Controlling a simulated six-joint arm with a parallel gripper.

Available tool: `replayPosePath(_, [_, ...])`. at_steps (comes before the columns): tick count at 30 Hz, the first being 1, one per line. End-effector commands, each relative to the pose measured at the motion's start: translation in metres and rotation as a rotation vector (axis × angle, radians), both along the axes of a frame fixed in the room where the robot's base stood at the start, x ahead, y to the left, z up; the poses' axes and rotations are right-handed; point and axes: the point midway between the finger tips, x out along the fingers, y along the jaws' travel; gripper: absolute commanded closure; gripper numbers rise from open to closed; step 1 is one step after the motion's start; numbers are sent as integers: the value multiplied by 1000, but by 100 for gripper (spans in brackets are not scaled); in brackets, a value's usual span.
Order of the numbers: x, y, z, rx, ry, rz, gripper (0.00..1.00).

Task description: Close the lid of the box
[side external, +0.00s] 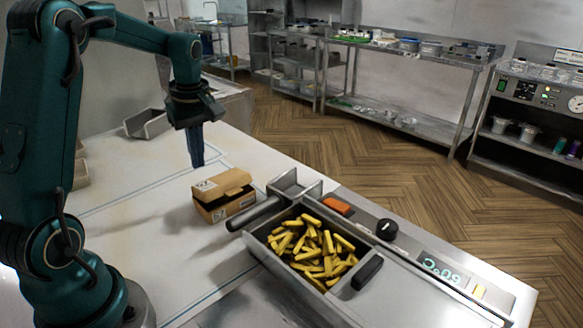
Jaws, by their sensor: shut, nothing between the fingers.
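The small cardboard box (224,207) stands upright on the white work surface, left of the fryer. Its lid (221,183) is tilted down over the top but does not look flush; a dark gap shows under it toward the front right. The inside of the box is mostly hidden. My gripper (197,163) points downward with its dark fingers together and empty. In the picture it is above and slightly left of the box, apart from it.
A fryer basket (262,246) full of yellow fries sits right of the box, its dark handle (256,213) reaching close to the box. An orange switch (335,205) and black knob (387,229) are on the fryer. A metal holder (147,124) stands behind. The surface left of the box is clear.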

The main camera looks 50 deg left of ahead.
Motion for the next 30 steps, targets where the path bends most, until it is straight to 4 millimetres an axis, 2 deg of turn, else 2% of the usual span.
replayPosePath(7, [0,-2,3,1,-1,0,100])
replayPosePath(30, [0,-2,58,1,-2,0,100])
